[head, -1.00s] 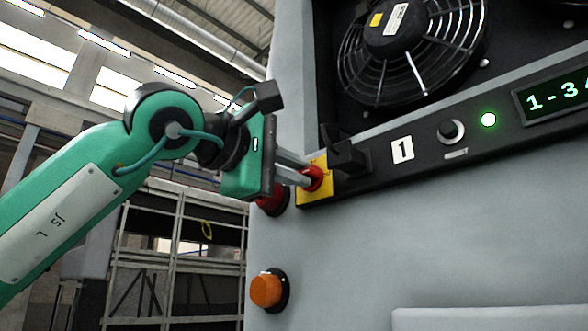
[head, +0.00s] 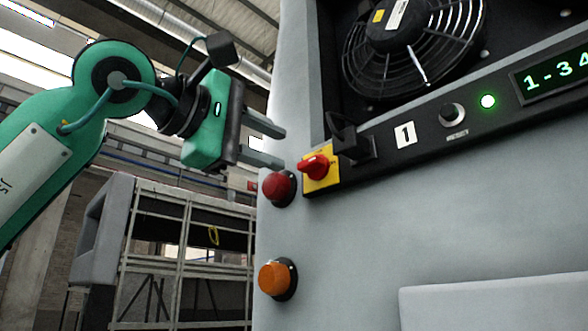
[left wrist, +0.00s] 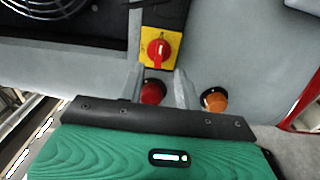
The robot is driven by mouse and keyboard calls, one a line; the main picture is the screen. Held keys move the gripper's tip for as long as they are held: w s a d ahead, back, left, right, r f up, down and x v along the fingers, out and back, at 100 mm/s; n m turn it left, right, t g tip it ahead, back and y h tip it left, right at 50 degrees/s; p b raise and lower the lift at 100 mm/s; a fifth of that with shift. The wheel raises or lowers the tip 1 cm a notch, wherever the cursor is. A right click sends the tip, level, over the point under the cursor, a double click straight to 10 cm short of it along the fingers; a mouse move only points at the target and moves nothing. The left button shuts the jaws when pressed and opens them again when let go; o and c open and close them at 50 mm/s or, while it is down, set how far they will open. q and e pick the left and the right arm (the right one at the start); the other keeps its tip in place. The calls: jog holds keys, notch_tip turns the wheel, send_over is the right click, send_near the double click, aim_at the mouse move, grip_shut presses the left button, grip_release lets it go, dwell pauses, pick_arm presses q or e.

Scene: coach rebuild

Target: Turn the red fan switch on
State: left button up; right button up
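The red fan switch (head: 314,167) is a rotary knob on a yellow plate at the left end of the black panel strip. Its grip lies near level, slightly tilted, in the head view. It also shows in the left wrist view (left wrist: 159,50), with a pale mark on it, beyond my fingertips. My left gripper (head: 283,147) is open and empty, its two fingers apart, left of the switch and clear of it. In the left wrist view its fingers (left wrist: 159,72) frame a red round button. My right gripper is in neither view.
The red button (head: 278,188) sits just below left of the switch, an orange button (head: 274,279) lower. A black bracket (head: 352,142) juts out right of the switch. A fan (head: 414,50), a lit green lamp (head: 488,101) and a display (head: 556,80) are further right.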

pick_arm(q)
jog(key=b+v, duration=0.2)
jog(key=v, duration=0.5)
jog(key=shift+s+a, duration=0.1)
